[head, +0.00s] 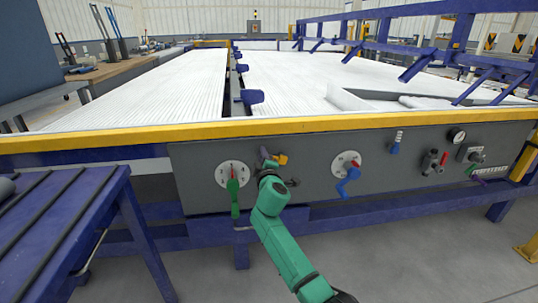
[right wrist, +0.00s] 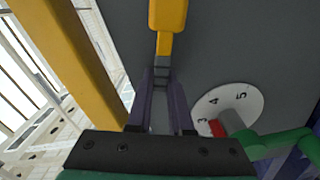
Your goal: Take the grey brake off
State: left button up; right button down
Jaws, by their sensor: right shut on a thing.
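A grey control panel (head: 320,180) runs along the front of the machine. A small lever with a yellow end (head: 282,159) is on it, and it also shows at the top of the right wrist view (right wrist: 168,14). My right gripper (head: 266,155) is at this lever. In the right wrist view its two dark fingers (right wrist: 162,76) are closed together on the lever's narrow end. The gripper hides part of the lever, and I cannot tell how far it is turned. I see no other part that is clearly a grey brake. My left gripper is not in view.
A numbered dial with a green handle (head: 234,190) is close left of my gripper. A dial with a blue handle (head: 347,185) is to the right. A yellow rail (head: 300,125) runs above the panel. A blue roller table (head: 60,215) stands at left.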

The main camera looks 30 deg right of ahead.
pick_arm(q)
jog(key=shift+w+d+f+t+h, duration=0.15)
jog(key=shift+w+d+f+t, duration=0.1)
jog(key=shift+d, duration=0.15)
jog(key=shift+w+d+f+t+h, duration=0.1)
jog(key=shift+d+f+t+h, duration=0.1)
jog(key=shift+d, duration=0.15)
pick_arm(e)
jog(key=shift+a+f+n, duration=0.15)
jog(key=shift+f+n, duration=0.55)
jog(key=shift+n, duration=0.3)
jog(key=shift+f, duration=0.1)
jog(key=c, duration=0.8)
grip_release()
jog(key=shift+s+a, duration=0.1)
jog(key=shift+s, duration=0.15)
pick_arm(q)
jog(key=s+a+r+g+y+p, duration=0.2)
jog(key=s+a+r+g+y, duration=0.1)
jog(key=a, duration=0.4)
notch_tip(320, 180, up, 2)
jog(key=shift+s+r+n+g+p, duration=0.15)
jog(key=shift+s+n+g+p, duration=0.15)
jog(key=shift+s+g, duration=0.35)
pick_arm(e)
jog(key=v, duration=1.4)
